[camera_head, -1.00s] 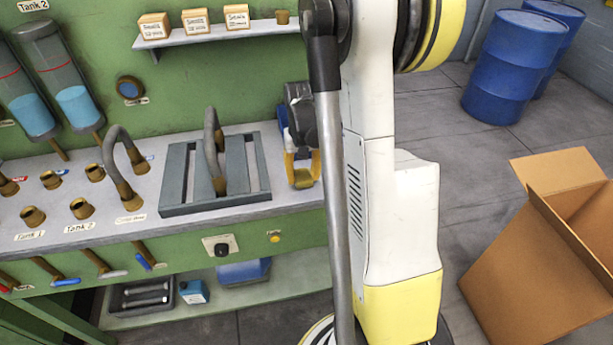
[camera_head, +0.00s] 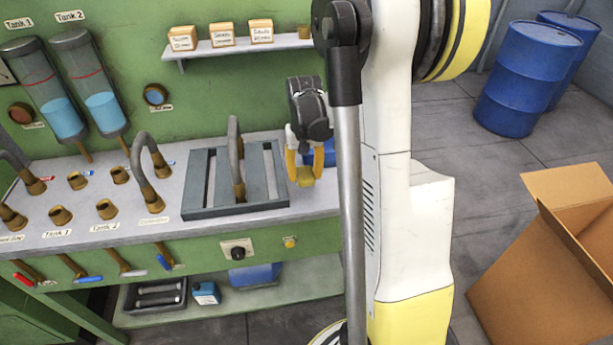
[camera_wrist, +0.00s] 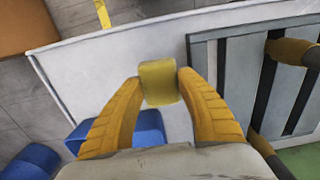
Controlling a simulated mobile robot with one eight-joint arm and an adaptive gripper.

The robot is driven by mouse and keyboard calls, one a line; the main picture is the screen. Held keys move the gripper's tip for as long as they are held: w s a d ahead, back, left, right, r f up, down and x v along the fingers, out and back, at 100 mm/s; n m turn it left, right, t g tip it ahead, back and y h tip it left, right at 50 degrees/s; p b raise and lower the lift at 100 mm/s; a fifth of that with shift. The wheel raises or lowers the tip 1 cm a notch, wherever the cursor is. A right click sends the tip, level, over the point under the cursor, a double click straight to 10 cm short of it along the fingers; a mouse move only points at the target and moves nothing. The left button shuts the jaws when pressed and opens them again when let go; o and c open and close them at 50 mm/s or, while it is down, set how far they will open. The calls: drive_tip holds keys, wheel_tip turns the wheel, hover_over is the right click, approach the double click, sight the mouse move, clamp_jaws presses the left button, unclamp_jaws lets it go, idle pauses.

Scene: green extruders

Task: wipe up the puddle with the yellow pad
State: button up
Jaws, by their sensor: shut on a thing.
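The yellow pad (camera_wrist: 160,82) is held between the two yellow fingers of my gripper (camera_wrist: 160,90) in the wrist view. In the head view the pad (camera_head: 305,176) shows at the tips of my gripper (camera_head: 304,170), over the right end of the grey bench top (camera_head: 340,204). It appears to be off the bench surface. My gripper is shut on it, with the fingers pointing down. I cannot make out a puddle in either view.
A grey slatted grate (camera_head: 196,178) with a hose lies left of my gripper. A blue container (camera_wrist: 143,128) stands close to my gripper. Brass fittings and a curved hose (camera_head: 145,160) stand further left. A cardboard box (camera_head: 540,260) is on the floor at right.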

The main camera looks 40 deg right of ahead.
drive_tip(key=shift+r+p, duration=0.75)
drive_tip(key=shift+r, duration=0.65)
